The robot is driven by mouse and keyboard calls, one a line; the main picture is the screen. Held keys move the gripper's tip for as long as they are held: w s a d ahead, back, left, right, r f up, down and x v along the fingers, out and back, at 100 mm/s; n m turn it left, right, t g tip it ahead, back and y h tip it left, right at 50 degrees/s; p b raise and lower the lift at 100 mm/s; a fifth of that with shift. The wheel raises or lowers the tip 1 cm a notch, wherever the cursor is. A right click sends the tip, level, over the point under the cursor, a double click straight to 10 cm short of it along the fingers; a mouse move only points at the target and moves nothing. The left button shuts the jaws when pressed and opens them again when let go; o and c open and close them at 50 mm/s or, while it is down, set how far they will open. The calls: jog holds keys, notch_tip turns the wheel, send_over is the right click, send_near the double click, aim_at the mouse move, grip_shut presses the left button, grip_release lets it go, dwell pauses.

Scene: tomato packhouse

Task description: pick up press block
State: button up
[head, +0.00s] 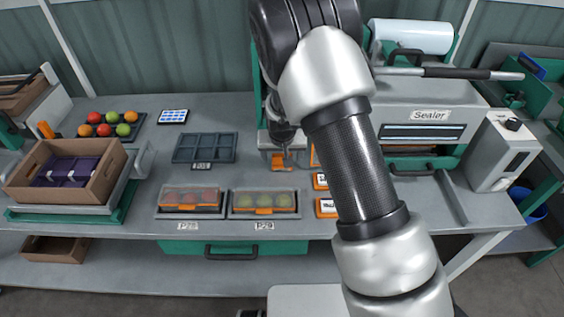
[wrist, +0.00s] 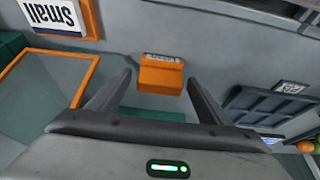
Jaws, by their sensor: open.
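An orange block with a small printed label, which I take to be the press block (wrist: 161,75), shows in the wrist view on the grey surface. It lies in the picture between and beyond my fingertips. My gripper (wrist: 158,80) is open, with one finger to each side of the block in the picture and nothing held. I cannot tell the exact gap to the block. In the head view the orange block (head: 281,161) shows under my wrist, on the bench left of the sealer. My arm covers much of the area to its right.
The sealer (head: 430,115) stands at the right behind my arm. Two covered tomato trays (head: 192,213) (head: 263,215) sit along the front edge. An empty divided tray (head: 180,157) lies left of the block. A cardboard box (head: 112,180) stands on the far left.

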aim_at(282, 155)
jog(key=shift+c, duration=0.2)
jog(key=c, duration=1.1)
jog(key=shift+c, duration=0.2)
jog(key=shift+r, duration=0.15)
notch_tip(282, 155, up, 10)
jog(key=shift+f, duration=0.1)
